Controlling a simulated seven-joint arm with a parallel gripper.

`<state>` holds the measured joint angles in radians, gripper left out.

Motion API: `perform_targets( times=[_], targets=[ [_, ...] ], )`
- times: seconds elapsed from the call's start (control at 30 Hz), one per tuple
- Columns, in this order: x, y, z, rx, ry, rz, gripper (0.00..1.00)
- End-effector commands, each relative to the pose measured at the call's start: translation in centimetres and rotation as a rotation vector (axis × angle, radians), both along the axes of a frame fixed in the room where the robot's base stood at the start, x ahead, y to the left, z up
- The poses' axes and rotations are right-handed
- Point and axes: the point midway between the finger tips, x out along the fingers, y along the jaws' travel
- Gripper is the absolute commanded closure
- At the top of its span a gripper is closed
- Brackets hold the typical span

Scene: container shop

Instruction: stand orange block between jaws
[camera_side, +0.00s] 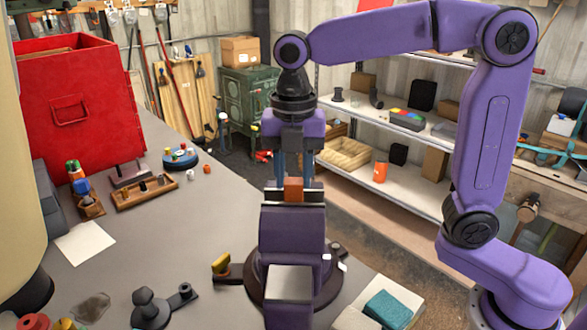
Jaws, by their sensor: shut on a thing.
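The orange block (293,189) is upright at the jaws of a purple vise (292,235), with its lower part hidden behind the near jaw. I cannot tell whether it rests on the vise or hangs just above its floor. My gripper (293,180) points straight down over the vise. Its two blue-grey fingers stand to the left and right of the block and are shut on it. The vise sits on a dark round base on the grey bench.
A red metal box (85,120) stands at the back left of the grey bench (185,245). A wooden rack (145,192) and a round holder (180,158) are left of the vise. A yellow-handled tool (222,265), a black part (150,308) and a teal sponge (388,308) lie near it.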

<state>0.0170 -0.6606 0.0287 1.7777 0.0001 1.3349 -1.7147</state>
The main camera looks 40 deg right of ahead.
Motion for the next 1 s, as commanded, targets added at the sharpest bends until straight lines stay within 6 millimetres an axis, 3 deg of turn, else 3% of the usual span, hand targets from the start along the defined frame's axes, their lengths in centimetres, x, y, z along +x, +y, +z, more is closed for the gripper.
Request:
perform_targets(
  times=[1.0],
  targets=[
    [0.0, 0.0, -1.2, 0.002, -0.002, 0.0, 1.0]
  ],
)
